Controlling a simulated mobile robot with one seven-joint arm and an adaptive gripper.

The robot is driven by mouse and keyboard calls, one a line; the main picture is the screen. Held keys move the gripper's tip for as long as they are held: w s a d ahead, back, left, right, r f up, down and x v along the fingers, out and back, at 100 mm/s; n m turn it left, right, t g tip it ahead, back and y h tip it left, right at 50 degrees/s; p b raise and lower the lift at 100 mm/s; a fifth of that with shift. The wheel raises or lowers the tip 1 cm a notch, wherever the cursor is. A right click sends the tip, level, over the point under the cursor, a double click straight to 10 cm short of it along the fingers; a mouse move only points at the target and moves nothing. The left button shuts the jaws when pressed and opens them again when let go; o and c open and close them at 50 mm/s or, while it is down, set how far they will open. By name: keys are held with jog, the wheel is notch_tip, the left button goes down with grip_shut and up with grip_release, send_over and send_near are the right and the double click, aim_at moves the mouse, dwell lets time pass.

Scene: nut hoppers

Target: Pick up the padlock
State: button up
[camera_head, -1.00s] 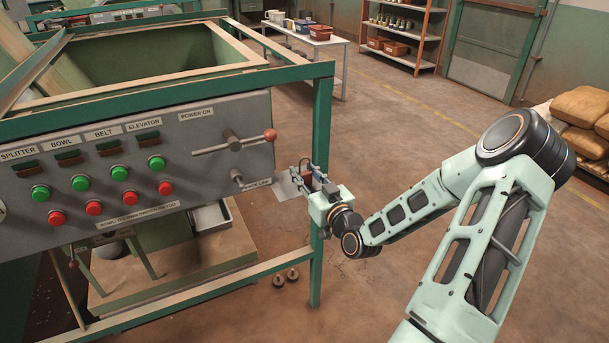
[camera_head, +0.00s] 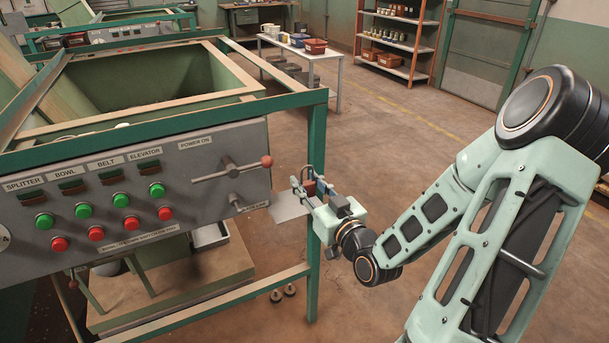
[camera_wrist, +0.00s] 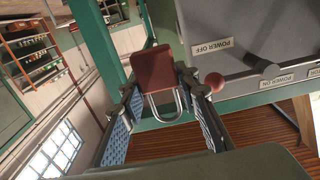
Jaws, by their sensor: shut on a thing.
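The padlock (camera_wrist: 152,72) has a brown-red body and a U-shaped silver shackle. In the wrist view it sits between the fingertips of my gripper (camera_wrist: 158,84), its shackle pointing back toward my palm. My gripper is shut on it. In the head view my gripper (camera_head: 309,186) is to the right of the grey control panel, by the green corner post. The padlock (camera_head: 310,188) shows there only as a small reddish patch, partly hidden by the fingers.
The control panel (camera_head: 225,212) carries buttons and a lever with a red knob (camera_head: 267,161), close to my gripper's left. The green post (camera_head: 315,250) stands right by my gripper. A white table (camera_head: 345,60) and shelves stand behind. Open floor lies to the right.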

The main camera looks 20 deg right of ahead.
aim_at(310, 183)
jog(key=shift+s+a+r+p, duration=0.2)
jog(key=shift+s+r+p, duration=0.45)
jog(key=shift+p, duration=0.6)
jog(key=s+p, duration=0.1)
jog(key=p, duration=0.1)
jog(key=r+p, duration=0.1)
jog(key=p, duration=0.2)
jog(key=shift+s+a+p, duration=0.2)
jog(key=shift+s+p, duration=0.1)
jog(key=shift+s, duration=0.05)
jog(key=s+p, duration=0.2)
jog(key=p, duration=0.1)
jog(key=shift+s+a+r+p, duration=0.2)
jog(key=shift+s+a+p, duration=0.1)
jog(key=shift+s+a, duration=0.05)
